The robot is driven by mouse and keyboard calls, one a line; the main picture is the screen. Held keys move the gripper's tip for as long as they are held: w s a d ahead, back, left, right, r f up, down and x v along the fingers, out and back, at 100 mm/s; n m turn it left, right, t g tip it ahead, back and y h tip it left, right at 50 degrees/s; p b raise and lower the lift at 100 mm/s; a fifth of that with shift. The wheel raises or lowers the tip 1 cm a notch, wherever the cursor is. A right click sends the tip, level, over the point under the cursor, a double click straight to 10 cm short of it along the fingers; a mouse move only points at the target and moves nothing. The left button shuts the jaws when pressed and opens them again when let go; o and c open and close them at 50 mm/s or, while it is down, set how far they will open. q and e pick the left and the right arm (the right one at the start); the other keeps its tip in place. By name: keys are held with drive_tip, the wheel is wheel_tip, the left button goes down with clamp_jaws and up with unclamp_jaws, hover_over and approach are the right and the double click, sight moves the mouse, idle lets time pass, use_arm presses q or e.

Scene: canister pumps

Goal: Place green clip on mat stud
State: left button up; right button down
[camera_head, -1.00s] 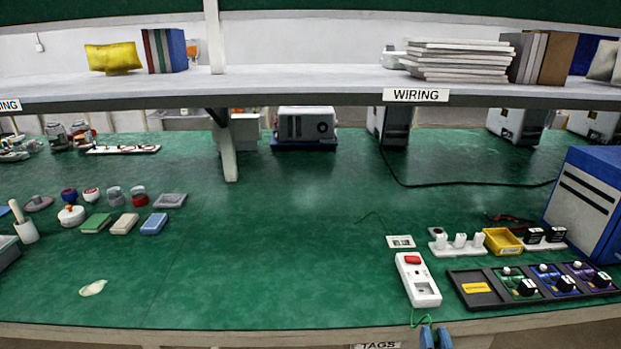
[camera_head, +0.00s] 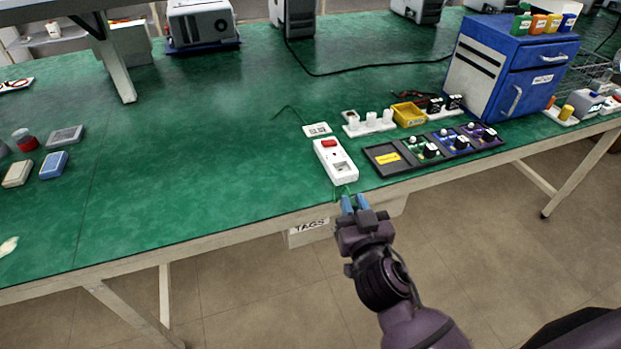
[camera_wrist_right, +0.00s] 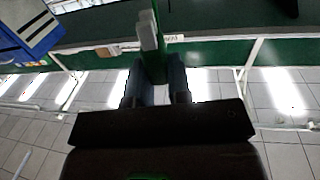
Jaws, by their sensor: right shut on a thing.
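My right gripper (camera_head: 354,203) is at the table's front edge, just in front of the white box with a red switch. Its blue fingers are shut on the green clip (camera_wrist_right: 157,65), which shows as a narrow green piece between the fingers in the right wrist view. In the head view a thin green wire (camera_head: 346,188) runs between the white box (camera_head: 335,160) and the fingertips; the clip itself is too small to make out there. I cannot make out the mat stud for certain on the green table top (camera_head: 220,140). My left gripper is not in view.
A black tray (camera_head: 388,160) with several modules lies right of the white box. A white plate (camera_head: 316,129), a strip with white plugs (camera_head: 370,123) and a yellow bin (camera_head: 408,114) lie behind. A blue cabinet (camera_head: 510,70) stands at the right. The table's middle is clear.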

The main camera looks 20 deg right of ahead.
drive_tip(key=shift+h, duration=0.3)
drive_tip(key=f, duration=0.3)
drive_tip(key=w+f, duration=0.1)
drive_tip(key=f, duration=0.1)
drive_tip(key=shift+a, duration=0.2)
drive_tip(key=shift+w+a+f+n+y, duration=0.1)
drive_tip(key=shift+a+f+n+y, duration=0.3)
drive_tip(key=shift+a+f+y, duration=0.6)
drive_tip(key=shift+d+f, duration=0.1)
